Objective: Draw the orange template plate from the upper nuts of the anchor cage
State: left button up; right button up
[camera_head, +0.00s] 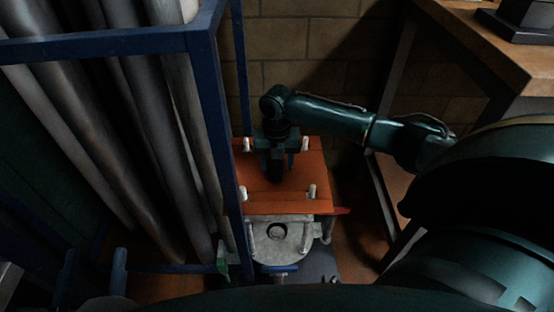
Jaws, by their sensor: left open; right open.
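The orange template plate (295,203) lies level in the middle of the camera_head view. Pale stud ends (311,191) stand up through it near its corners. My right gripper (278,165) is over the middle of the plate, pointing down, with its arm coming in from the right. It is open; a dark shape between its fingers is too dim to make out, and I cannot tell whether the fingers touch the plate. Below the plate's near edge is a grey round flange (278,238) with a central hole. The lower cage is mostly hidden. My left gripper is not visible.
A blue frame rack (228,110) holding several long grey tubes (140,110) stands close along the plate's left side. A wooden bench (480,45) stands at the upper right. A brick wall (300,60) closes the back. A small green piece (222,262) is by the rack's foot.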

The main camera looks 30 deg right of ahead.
jog(key=c, duration=0.6)
grip_shut()
